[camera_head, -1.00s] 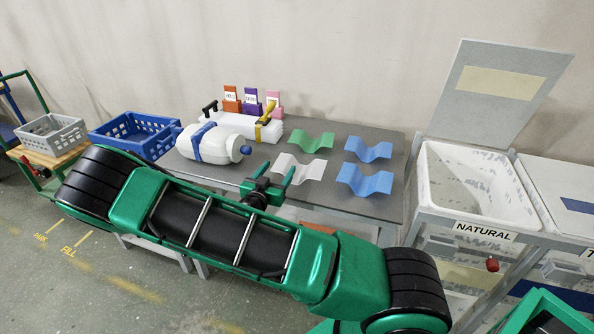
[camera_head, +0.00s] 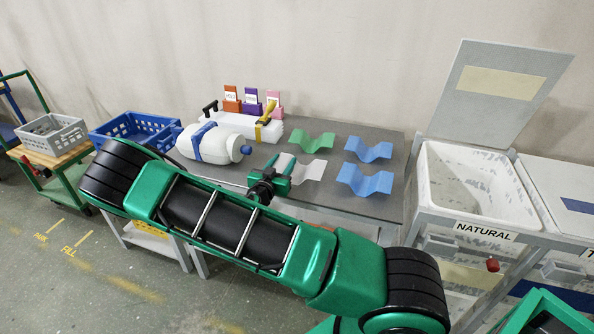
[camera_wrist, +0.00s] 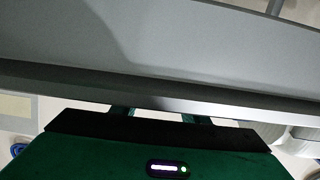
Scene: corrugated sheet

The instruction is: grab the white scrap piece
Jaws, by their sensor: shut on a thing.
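The white scrap piece (camera_head: 309,171) is a wavy sheet on the grey table (camera_head: 386,208), near its front edge. My gripper (camera_head: 283,166) is at its left end, with the fingers shut on that end; the gripper covers part of the sheet. In the wrist view a broad grey sheet-like surface (camera_wrist: 200,45) fills the top, just beyond my gripper (camera_wrist: 160,112); the fingertips are mostly hidden there.
A green wavy piece (camera_head: 313,141) lies behind, and blue pieces (camera_head: 368,149) and (camera_head: 365,180) lie to the right. A white bottle-like container (camera_head: 207,143) lies left. The open NATURAL bin (camera_head: 478,222) stands right; a blue crate (camera_head: 133,131) stands far left.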

